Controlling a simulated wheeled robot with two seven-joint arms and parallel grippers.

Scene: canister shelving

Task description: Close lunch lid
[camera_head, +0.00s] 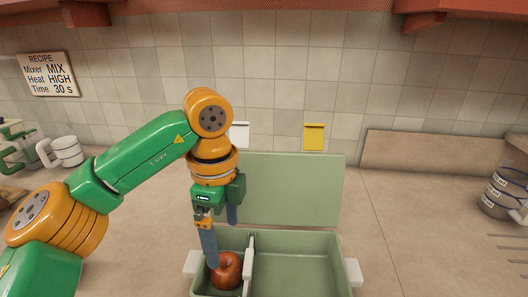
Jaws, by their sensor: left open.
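The green lunch box (336,262) stands on the counter at the bottom centre, with a divider between two compartments. Its green lid (290,188) stands upright, swung open at the back. A red apple (226,270) lies in the left compartment; the right compartment looks empty. My left gripper (222,240) points down over the left compartment with its fingers apart. One finger comes down beside the apple's upper left, and I cannot tell whether it touches. The other finger is in front of the lid's left part. My right gripper is not in view.
A white mug (64,152) and green items stand at the far left. A striped canister (503,193) stands at the right, and a board (430,154) leans on the tiled wall.

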